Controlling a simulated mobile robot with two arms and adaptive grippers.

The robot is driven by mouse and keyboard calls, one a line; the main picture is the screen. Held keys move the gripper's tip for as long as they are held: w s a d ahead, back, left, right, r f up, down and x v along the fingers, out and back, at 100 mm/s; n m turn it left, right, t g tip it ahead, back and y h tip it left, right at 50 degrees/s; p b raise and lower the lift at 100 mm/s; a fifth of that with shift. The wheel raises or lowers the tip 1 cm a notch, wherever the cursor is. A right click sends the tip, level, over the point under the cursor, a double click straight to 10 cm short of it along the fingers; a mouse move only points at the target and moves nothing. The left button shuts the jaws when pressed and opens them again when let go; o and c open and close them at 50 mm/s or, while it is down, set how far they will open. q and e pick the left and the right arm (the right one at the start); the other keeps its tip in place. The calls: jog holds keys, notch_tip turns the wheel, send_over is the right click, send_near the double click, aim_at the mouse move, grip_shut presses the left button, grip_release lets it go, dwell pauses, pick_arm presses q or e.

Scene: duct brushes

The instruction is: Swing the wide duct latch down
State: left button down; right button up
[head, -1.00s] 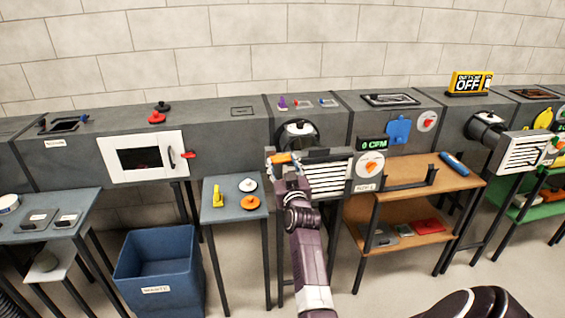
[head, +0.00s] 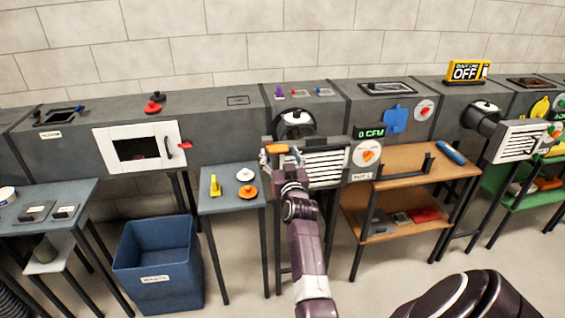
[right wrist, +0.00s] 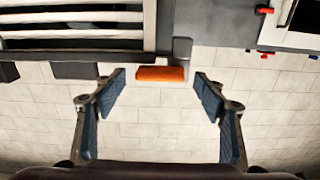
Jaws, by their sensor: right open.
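The orange latch handle (head: 277,149) sits at the upper left corner of the wide louvred vent (head: 326,166), on the duct front. In the right wrist view the orange handle (right wrist: 161,74) lies level on a grey bracket beside the slats. My right gripper (head: 282,163) is just in front of the handle. In the wrist view its two blue-padded fingers (right wrist: 160,98) are open, one on each side of the handle, with gaps at both ends. Nothing is between the pads at their tips except the view of the handle beyond. My left gripper is not in view.
A blue table (head: 229,200) with small knobs stands left of my arm, and a blue waste bin (head: 157,285) further left. A brown shelf (head: 400,174) stands close on the right. A dial panel (head: 367,154) adjoins the vent's right side.

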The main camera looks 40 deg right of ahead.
jog(key=v, duration=1.1)
jog(key=shift+s+a, duration=0.15)
jog(key=shift+s, duration=0.15)
